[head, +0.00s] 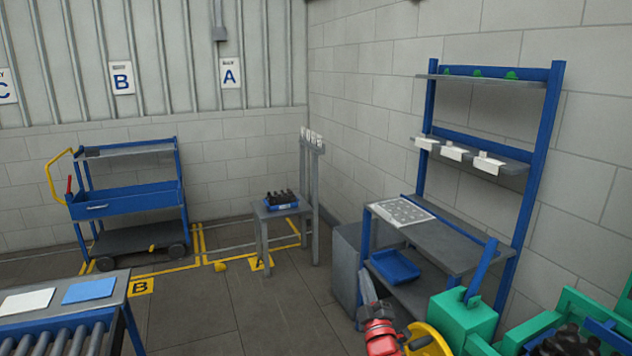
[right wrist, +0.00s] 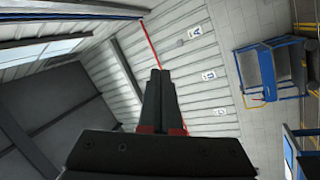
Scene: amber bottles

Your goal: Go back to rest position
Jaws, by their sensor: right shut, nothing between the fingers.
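My right gripper (head: 366,286) shows at the bottom of the head view, in front of the blue and grey workbench. In the right wrist view its two dark fingers (right wrist: 160,78) are together, with nothing between them, against the ribbed wall. My left gripper is not in view. A blue crate (head: 281,207) of dark bottles (head: 280,196) stands on a small grey table (head: 265,213) near the corner, well away from my right gripper.
The workbench (head: 450,245) at the right has shelves and an empty blue tray (head: 394,267). Green containers (head: 468,318) stand lower right. A blue cart (head: 125,200) is at the left, a roller conveyor (head: 60,335) at lower left. The middle floor (head: 220,310) is clear.

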